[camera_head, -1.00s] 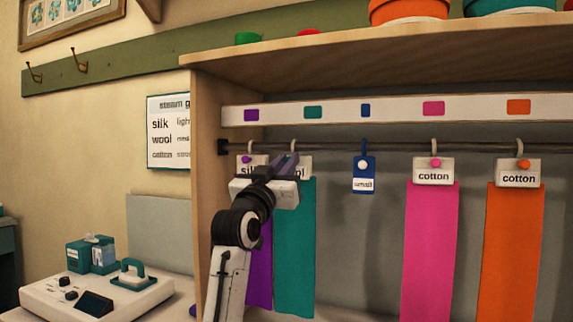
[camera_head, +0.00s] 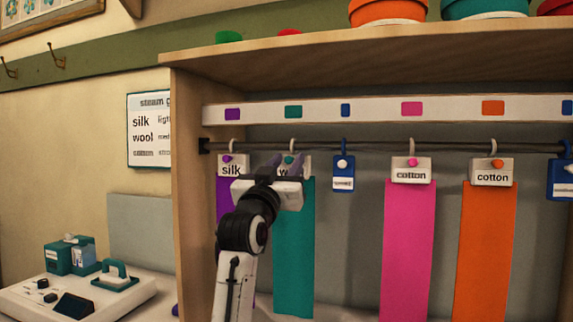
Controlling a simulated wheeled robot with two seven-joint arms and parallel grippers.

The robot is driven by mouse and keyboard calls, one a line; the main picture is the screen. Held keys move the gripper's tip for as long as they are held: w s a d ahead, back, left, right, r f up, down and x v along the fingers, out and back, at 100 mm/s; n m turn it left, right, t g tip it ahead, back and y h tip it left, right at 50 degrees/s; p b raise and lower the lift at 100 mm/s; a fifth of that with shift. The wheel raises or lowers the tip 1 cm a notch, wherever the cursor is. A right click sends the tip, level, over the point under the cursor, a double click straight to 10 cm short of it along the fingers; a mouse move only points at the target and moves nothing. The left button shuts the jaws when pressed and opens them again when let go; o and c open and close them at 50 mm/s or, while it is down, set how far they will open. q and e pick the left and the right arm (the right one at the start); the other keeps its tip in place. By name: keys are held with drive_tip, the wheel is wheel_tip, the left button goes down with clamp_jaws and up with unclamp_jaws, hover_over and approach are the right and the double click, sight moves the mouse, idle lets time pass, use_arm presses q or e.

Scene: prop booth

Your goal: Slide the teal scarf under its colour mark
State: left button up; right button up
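The teal scarf (camera_head: 294,250) hangs from its white hanger on the dark rail (camera_head: 385,146). Its hook is almost straight below the teal mark (camera_head: 293,111) on the white strip (camera_head: 262,112). My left gripper (camera_head: 285,163) is in front of the hanger's label and hides much of it. Its two fingers look apart, with the teal knob (camera_head: 289,160) visible between them; I see no clear grip. My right gripper is not in view.
The purple silk scarf (camera_head: 222,200) hangs close on the left, partly behind my arm. A small blue tag (camera_head: 343,174) hangs to the right, then pink (camera_head: 408,245) and orange (camera_head: 484,250) scarves. The cabinet's wooden side (camera_head: 193,230) bounds the left.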

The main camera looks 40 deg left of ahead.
use_arm(q)
drive_tip(key=shift+s, duration=0.1)
drive_tip(key=b+v, duration=0.1)
drive_tip(key=v, duration=0.9)
drive_tip(key=shift+b, duration=0.3)
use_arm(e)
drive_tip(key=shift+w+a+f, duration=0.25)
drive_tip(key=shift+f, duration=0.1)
use_arm(q)
drive_tip(key=shift+f, duration=0.1)
